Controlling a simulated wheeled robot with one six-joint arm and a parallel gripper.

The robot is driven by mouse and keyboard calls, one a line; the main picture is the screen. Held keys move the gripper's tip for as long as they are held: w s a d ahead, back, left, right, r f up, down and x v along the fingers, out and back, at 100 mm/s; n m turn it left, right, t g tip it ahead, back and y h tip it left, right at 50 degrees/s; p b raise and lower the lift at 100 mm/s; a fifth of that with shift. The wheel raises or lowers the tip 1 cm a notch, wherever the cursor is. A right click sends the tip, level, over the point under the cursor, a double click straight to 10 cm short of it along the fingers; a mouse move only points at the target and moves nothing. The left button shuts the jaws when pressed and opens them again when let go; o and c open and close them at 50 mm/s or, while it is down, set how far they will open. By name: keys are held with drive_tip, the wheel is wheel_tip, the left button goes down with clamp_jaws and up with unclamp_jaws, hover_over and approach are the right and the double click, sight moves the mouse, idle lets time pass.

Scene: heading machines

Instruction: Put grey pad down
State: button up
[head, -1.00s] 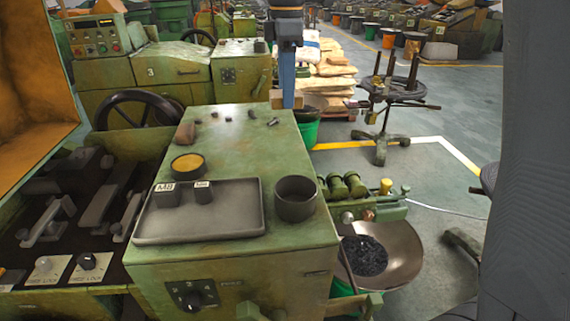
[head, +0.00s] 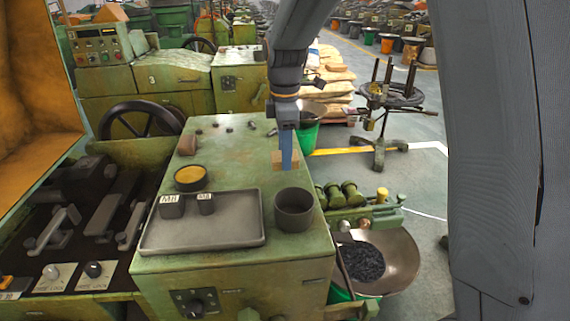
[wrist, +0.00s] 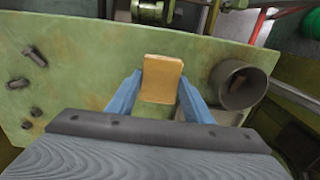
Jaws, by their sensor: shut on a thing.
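My gripper (head: 287,163) hangs over the right side of the green machine top, behind the dark cup. It is shut on a tan, flat block (wrist: 162,78), which shows between the two blue fingers in the wrist view. The block looks tan, not grey; no clearly grey pad shows. In the head view the block's edges (head: 278,159) show beside the finger. I cannot tell whether it touches the green top (head: 235,152) or is slightly above it.
The dark cup (head: 294,210) stands close to the block. A grey tray (head: 235,232) with two labelled dark blocks, a yellow-topped round tin (head: 190,178) and a brown block (head: 187,144) lie left. Several bolts (wrist: 35,57) lie on the top. Its right edge is near.

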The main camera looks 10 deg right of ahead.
drive_tip(key=shift+f+p, duration=0.95)
drive_tip(key=shift+f, duration=1.4)
drive_tip(key=shift+f, duration=0.1)
drive_tip(key=o, duration=1.1)
drive_tip(key=shift+f, duration=0.1)
drive_tip(key=r+b, duration=0.1)
drive_tip(key=r, duration=0.2)
drive_tip(key=r+b, duration=0.2)
drive_tip(key=r, duration=0.2)
drive_tip(key=shift+w+b, duration=0.2)
drive_tip(key=shift+b, duration=0.1)
drive_tip(key=shift+r, duration=0.45)
drive_tip(key=shift+r, duration=0.1)
